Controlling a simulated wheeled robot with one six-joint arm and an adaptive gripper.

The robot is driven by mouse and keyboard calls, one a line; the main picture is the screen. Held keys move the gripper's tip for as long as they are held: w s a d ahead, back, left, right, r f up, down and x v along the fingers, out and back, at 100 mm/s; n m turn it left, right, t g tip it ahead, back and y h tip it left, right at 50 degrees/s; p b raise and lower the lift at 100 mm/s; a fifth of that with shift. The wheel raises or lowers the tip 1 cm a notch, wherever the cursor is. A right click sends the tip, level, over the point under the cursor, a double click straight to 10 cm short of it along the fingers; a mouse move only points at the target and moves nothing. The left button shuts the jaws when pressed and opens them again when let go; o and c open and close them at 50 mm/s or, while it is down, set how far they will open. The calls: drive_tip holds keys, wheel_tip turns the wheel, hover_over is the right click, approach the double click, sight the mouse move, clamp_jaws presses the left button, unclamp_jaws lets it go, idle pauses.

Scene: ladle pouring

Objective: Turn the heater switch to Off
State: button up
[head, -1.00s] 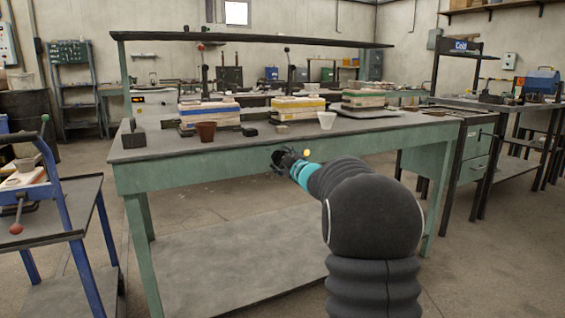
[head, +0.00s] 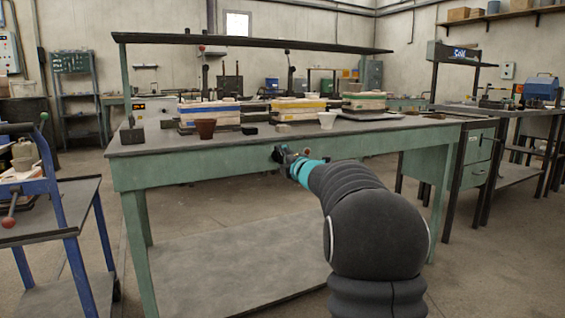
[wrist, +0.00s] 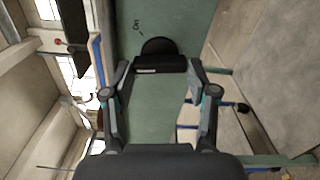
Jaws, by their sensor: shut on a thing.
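The heater switch is a dark round knob (wrist: 158,47) with a raised bar, on the green front panel of the workbench (head: 200,172). In the wrist view, the word "On" shows on the panel just up and left of the knob; no "Off" mark can be read. My gripper (wrist: 161,66) has a finger on each side of the knob's bar and is shut on it. In the head view, my gripper (head: 283,156) is at the bench's front panel and hides the switch.
A blue-framed cart (head: 48,214) stands at the left. A green drawer cabinet (head: 472,158) stands at the right.

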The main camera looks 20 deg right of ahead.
drive_tip(key=n, duration=0.7)
drive_tip(key=shift+d+f, duration=0.1)
idle(0.5)
drive_tip(key=o, duration=1.2)
drive_tip(key=shift+c, duration=0.2)
drive_tip(key=s, duration=1.2)
drive_tip(key=shift+d, duration=0.15)
